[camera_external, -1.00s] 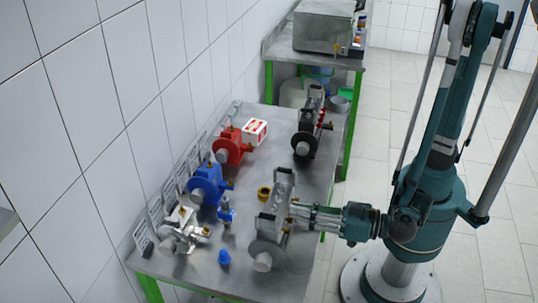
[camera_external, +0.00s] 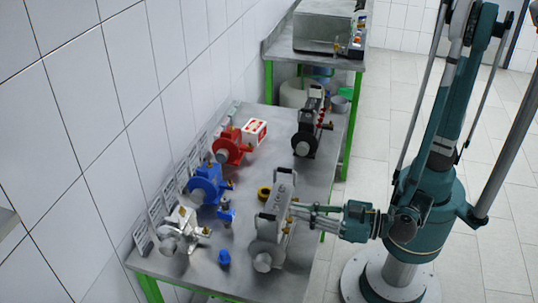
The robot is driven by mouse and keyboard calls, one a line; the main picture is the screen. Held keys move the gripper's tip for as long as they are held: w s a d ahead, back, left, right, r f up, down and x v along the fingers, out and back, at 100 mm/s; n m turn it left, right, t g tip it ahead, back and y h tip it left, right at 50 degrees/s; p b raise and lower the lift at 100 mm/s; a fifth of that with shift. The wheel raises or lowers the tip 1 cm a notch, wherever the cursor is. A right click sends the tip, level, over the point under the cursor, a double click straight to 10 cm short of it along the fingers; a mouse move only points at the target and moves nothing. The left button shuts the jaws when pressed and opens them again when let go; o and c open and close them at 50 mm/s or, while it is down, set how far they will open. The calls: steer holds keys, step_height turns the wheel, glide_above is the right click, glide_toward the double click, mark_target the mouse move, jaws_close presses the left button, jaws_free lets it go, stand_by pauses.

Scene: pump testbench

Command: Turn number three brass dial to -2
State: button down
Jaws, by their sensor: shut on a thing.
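My gripper (camera_external: 298,214) reaches in from the right at the side of a silver-grey pump unit (camera_external: 272,225) near the front right of the steel table. Its fingers are closed at the unit's right face, where small brass-coloured fittings (camera_external: 290,218) show. The gripped part is mostly hidden by the fingers and looks like one of these brass dials. I cannot read any number or scale on the dials. A black unit (camera_external: 308,130) farther back carries small red and brass parts on its right side.
Red (camera_external: 232,147), blue (camera_external: 208,184) and silver (camera_external: 184,230) pumps stand along the wall. A red-white box (camera_external: 255,131), a yellow ring (camera_external: 264,192) and small blue parts (camera_external: 224,257) lie on the steel table (camera_external: 270,155). A second table with a metal box (camera_external: 324,27) stands behind.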

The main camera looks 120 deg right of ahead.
steer(key=shift+n+b, duration=0.5)
steer(key=shift+n, duration=1.2)
steer(key=c, duration=2.7)
jaws_free()
steer(key=shift+s+a, duration=0.1)
steer(key=shift+a, duration=0.1)
steer(key=shift+v, duration=5.8)
steer(key=shift+r, duration=0.1)
